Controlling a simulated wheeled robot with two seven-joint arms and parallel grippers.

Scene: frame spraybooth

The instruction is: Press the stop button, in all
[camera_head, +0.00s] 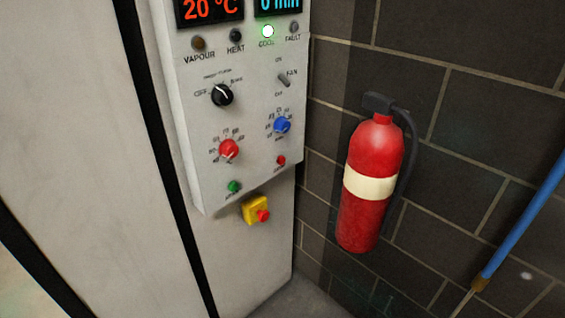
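A white control panel (205,120) stands left of centre in the head view. A small red push button (281,160) sits at its lower right, with a small label too blurred to read. A green push button (234,186) sits lower left of it. Below the panel is a yellow box (253,209) with a red mushroom-shaped button (263,216) on its face. The frame does not show a readable "stop" label on either red button. Neither of my grippers is in view, and nothing touches the buttons.
The panel also has a black knob (222,95), a red knob (229,149), a blue knob (283,125) and a fan switch (285,80). The green cool lamp (267,31) is lit. A fire extinguisher (357,218) hangs on the dark block wall at right, near a blue pole (525,222).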

